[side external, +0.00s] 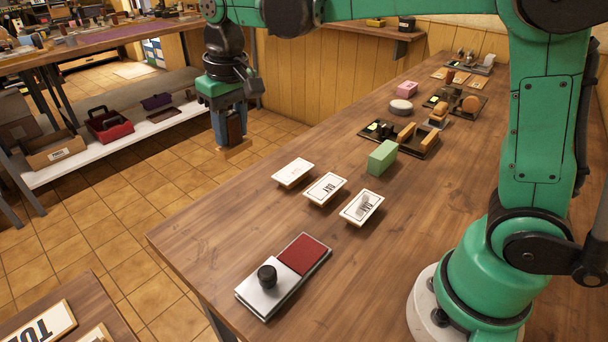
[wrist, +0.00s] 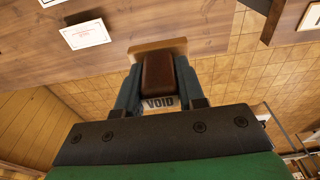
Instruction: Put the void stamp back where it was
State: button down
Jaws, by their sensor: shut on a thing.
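My gripper (side external: 228,122) is shut on the void stamp, which has a brown handle (wrist: 158,72) and a pale wooden base. In the wrist view, a label reading VOID (wrist: 160,103) faces the camera between the fingers. In the side view the stamp's wooden base (side external: 234,150) hangs below the fingers. My gripper appears over the tiled floor, beyond the left edge of the long wooden table (side external: 215,232). The stamp's printing face is hidden.
On the table are three cards (side external: 325,188), an ink pad (side external: 303,254) with a black-knobbed lid, a green block (side external: 382,157), a black tray (side external: 430,150) with wooden pieces, a white round piece (side external: 400,107) and a pink block (side external: 407,89). The near-left tabletop is clear.

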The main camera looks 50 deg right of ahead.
notch_tip(320, 180, down, 15)
jog(key=shift+f, duration=0.1)
dwell(0.3)
jog(key=c, duration=0.5)
grip_release()
jog(key=shift+f, duration=0.15)
jog(key=shift+c, duration=0.2)
notch_tip(320, 180, up, 12)
jog(key=s, duration=0.2)
jog(key=s+d+t, duration=0.5)
jog(key=s, duration=0.5)
jog(key=shift+t, duration=0.4)
